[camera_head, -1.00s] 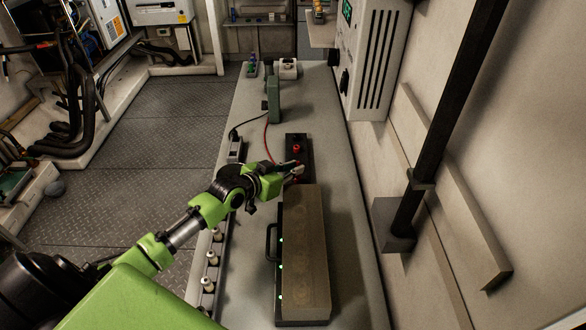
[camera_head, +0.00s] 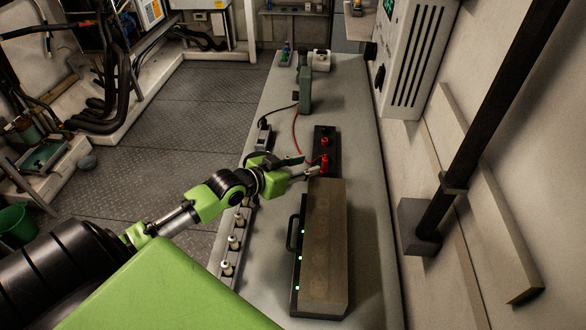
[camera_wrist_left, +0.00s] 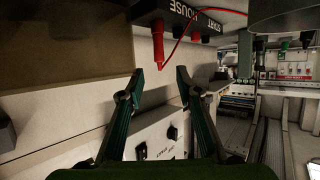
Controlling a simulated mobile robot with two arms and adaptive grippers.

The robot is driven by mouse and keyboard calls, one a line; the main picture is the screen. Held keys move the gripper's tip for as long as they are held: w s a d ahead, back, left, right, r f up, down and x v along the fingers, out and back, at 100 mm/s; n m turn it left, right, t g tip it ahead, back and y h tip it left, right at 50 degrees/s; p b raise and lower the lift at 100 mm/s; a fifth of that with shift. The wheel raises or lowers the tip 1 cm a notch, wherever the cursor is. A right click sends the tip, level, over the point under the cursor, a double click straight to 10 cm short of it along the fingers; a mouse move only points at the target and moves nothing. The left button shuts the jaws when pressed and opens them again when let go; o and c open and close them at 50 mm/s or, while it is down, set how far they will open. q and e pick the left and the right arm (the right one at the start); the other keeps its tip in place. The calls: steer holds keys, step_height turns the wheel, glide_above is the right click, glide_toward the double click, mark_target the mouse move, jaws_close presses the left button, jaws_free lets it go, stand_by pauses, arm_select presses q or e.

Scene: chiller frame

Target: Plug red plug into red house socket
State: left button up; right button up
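The black socket block (camera_head: 332,136) stands on the bench, and it also shows at the top of the left wrist view (camera_wrist_left: 178,12), with the words HOUSE and START. The red plug (camera_wrist_left: 158,45) sits upright in the socket at the HOUSE end, with a red cable from its free end; it also shows in the head view (camera_head: 324,163). A second red piece (camera_head: 325,141) is on the block farther away, beside START. My left gripper (camera_wrist_left: 160,73) is open and empty, its fingertips just clear of the plug; it also shows in the head view (camera_head: 312,169). My right gripper is out of view.
A long brown-topped box (camera_head: 326,240) with a black handle and green lights lies just nearer than the block. A grey-green device (camera_head: 304,90) stands farther along the bench. A row of white-topped fittings (camera_head: 233,242) lines the left edge. A white cabinet (camera_head: 412,70) hangs at right.

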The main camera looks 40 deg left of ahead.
arm_select(q)
steer(key=shift+v, duration=2.45)
